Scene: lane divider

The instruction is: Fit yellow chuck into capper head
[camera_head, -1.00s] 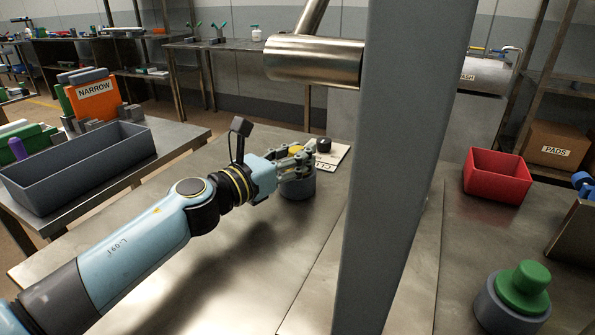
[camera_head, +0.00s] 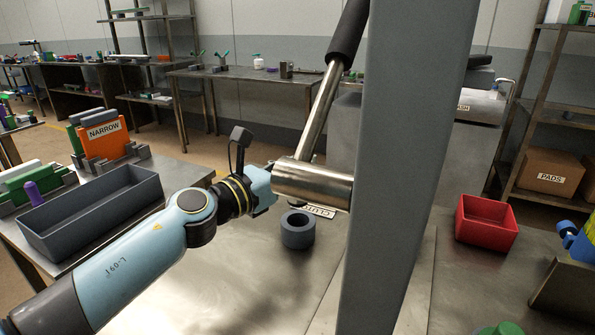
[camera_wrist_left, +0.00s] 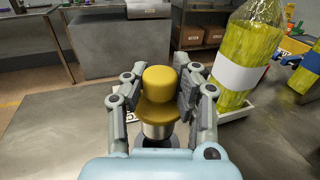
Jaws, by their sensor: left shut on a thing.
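The yellow chuck (camera_wrist_left: 160,95) is between the fingers of my left gripper (camera_wrist_left: 158,100) in the left wrist view. It has a rounded top, a wider flange and a silver part below. My left gripper is shut on it. In the head view the fingers and chuck are hidden behind a steel cylinder (camera_head: 312,184), which looks like the capper head, on a slanted rod. My left wrist (camera_head: 262,187) is just left of that cylinder; I cannot tell whether they touch. A grey ring holder (camera_head: 298,232) stands empty on the table below. My right gripper is not in view.
A broad grey post (camera_head: 400,150) blocks the middle of the head view. A red bin (camera_head: 487,222) stands to its right, a grey bin (camera_head: 92,215) to the left. A labelled card lies behind the ring holder. A large yellow bottle (camera_wrist_left: 240,55) shows in the left wrist view.

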